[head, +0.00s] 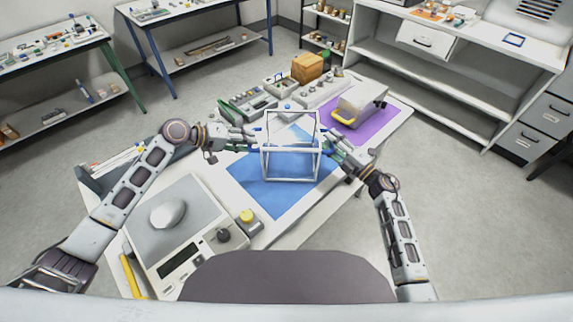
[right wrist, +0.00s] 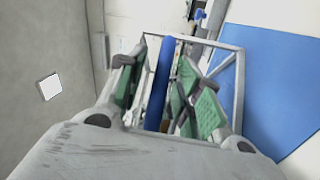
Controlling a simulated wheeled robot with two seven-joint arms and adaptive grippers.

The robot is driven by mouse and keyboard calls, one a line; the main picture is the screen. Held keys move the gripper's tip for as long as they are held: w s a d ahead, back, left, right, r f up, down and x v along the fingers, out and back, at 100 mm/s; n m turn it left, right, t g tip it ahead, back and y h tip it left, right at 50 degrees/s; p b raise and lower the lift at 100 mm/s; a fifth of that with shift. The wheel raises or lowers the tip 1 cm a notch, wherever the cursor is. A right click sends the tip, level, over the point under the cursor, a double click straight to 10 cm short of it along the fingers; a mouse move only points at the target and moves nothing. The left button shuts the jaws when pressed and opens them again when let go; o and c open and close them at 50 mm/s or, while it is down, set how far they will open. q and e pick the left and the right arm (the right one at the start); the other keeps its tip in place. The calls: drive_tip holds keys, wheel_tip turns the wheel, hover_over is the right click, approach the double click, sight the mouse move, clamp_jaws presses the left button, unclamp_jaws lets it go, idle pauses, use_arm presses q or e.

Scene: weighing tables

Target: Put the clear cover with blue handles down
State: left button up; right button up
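The clear cover (head: 291,166) is a see-through box with a pale frame, upright over the blue mat (head: 262,190). I cannot tell whether its bottom touches the mat. My left gripper (head: 254,141) is at its left blue handle; whether its fingers are closed is too small to tell. My right gripper (head: 331,147) is at the right side. In the right wrist view, the right blue handle (right wrist: 160,82) lies between the green-padded fingers of my right gripper (right wrist: 168,82), which stand apart with gaps beside the handle.
A balance with a silver dome (head: 168,213) stands at the front left, beside a yellow-topped button (head: 247,216). A purple mat (head: 345,138) bears a grey device with a yellow handle (head: 344,117). Trays (head: 247,105) and a brown box (head: 307,67) stand behind.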

use_arm(q)
drive_tip(key=v, duration=1)
use_arm(e)
drive_tip(key=shift+s+d, duration=0.15)
drive_tip(key=v, duration=1.1)
drive_tip(key=shift+s, duration=0.25)
drive_tip(key=shift+d, duration=0.15)
use_arm(q)
drive_tip(key=shift+s, duration=0.1)
use_arm(e)
drive_tip(key=shift+d, duration=0.1)
idle(0.6)
